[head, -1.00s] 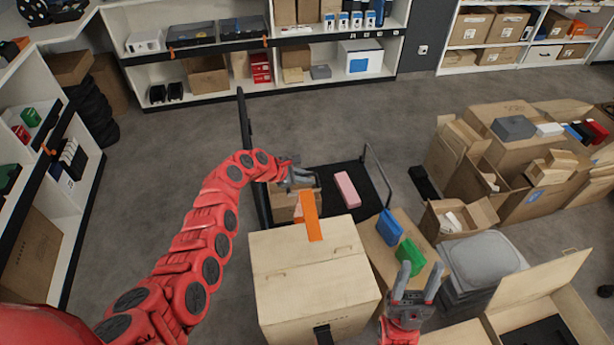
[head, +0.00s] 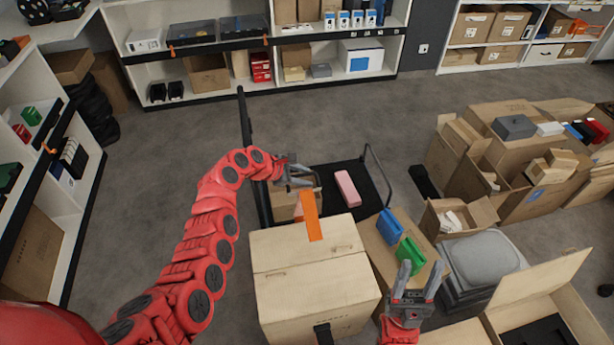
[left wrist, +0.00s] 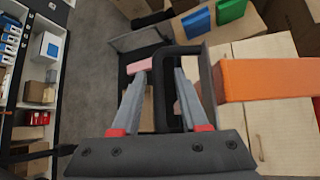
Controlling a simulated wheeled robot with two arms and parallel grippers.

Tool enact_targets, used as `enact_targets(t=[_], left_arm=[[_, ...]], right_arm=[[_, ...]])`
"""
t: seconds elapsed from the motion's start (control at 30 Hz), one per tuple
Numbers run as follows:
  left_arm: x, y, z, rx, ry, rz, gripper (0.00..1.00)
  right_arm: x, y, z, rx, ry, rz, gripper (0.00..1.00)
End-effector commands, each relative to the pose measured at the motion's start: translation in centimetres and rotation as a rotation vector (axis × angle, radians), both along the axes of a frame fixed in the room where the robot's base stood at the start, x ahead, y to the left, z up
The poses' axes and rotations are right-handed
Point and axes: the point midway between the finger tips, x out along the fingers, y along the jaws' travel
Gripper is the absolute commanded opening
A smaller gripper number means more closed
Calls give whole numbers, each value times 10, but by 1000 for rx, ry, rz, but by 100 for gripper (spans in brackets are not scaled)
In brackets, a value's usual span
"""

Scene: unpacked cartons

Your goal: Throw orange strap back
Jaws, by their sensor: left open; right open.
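The orange strap (head: 312,217) lies over the back edge of the closed carton (head: 315,285), with its far end sticking out past the top. In the left wrist view the strap (left wrist: 268,79) runs to the right of the fingers, apart from them. My left gripper (head: 307,178) is open, just beyond the strap's far end, over the black cart. My right gripper (head: 420,271) is open and empty, right of the carton, near the green box.
The black cart (head: 369,188) behind the carton carries a pink block (head: 347,189) and smaller cartons. A blue box (head: 390,227) and green box (head: 411,253) lie on cardboard at right. Open cartons crowd the right side. Grey floor (head: 200,140) is clear at left.

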Motion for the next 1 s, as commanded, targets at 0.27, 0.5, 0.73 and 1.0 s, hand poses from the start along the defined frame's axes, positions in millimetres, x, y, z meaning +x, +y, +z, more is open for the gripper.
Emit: enact_targets(t=[0.27, 0.5, 0.73, 1.0], left_arm=[[-15, 26, 25, 1, -5, 9, 44], [-35, 52, 54, 1, -4, 9, 44], [-56, 81, 85, 3, -5, 9, 44], [-67, 93, 101, 1, 0, 5, 44]], right_arm=[[0, 0, -1, 0, 0, 0, 50], [0, 0, -8, 0, 0, 0, 50], [0, 0, -14, 0, 0, 0, 50], [0, 0, -16, 0, 0, 0, 50]])
